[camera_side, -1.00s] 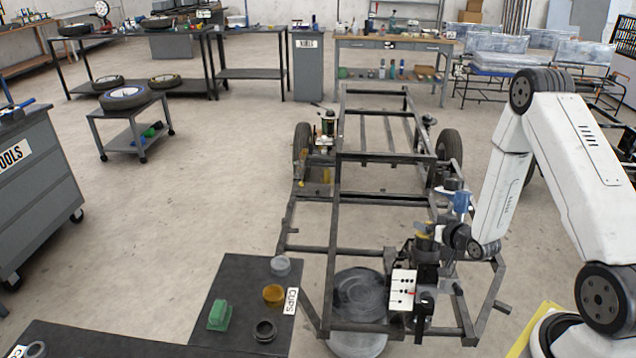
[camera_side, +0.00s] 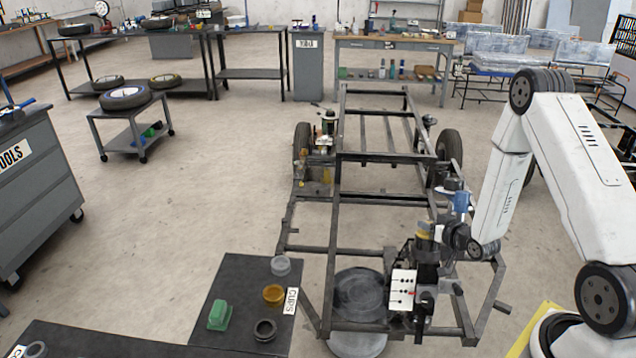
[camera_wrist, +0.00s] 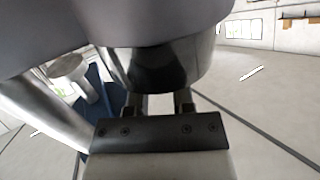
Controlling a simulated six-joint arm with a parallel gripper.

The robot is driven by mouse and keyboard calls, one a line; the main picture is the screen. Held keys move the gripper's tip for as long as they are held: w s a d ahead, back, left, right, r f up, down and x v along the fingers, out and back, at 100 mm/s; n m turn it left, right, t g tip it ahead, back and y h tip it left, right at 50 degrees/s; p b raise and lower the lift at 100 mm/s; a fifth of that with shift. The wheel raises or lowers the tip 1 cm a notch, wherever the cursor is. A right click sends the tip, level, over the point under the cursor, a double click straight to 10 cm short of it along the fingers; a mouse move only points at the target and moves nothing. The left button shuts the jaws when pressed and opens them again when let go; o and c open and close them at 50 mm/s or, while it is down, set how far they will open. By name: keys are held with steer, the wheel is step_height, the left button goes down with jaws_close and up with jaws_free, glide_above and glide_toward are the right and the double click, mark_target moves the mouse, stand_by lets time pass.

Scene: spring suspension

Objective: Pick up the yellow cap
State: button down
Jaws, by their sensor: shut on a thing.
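A yellow-orange cap (camera_side: 273,293) lies on the dark mat (camera_side: 228,290) at the lower left, in the side view. It is apart from my gripper. My gripper (camera_side: 425,252) is over the near right part of the frame, beside an upright assembly with a yellow band (camera_side: 424,228) near its top. In the wrist view my gripper's fingers (camera_wrist: 160,103) are shut against a large grey round part with a shiny metal rim (camera_wrist: 165,72). This part fills the top of the view and hides what is beyond it. No yellow shows in the wrist view.
A green block (camera_side: 219,315), a black ring (camera_side: 265,330) and a clear cup (camera_side: 280,265) also lie on the mat. The metal vehicle frame (camera_side: 330,240) stands between mat and arm, with a round drum (camera_side: 358,295) inside it.

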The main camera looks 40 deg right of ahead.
steer(key=shift+r, duration=5)
steer(key=shift+r+n+y, duration=0.1)
steer(key=shift+n+y, duration=0.2)
steer(key=shift+y, duration=0.1)
steer(key=shift+w+a+r+n+y, duration=0.1)
steer(key=shift+n+y, duration=0.3)
steer(key=shift+y, duration=0.2)
steer(key=shift+a+r+n+y, duration=0.1)
steer(key=shift+a+n+y, duration=0.05)
steer(key=shift+n+y, duration=0.6)
steer(key=shift+s+a+n+y, duration=0.1)
steer(key=shift+s+n+y, duration=0.25)
steer(key=shift+y, duration=0.2)
steer(key=shift+f, duration=2.2)
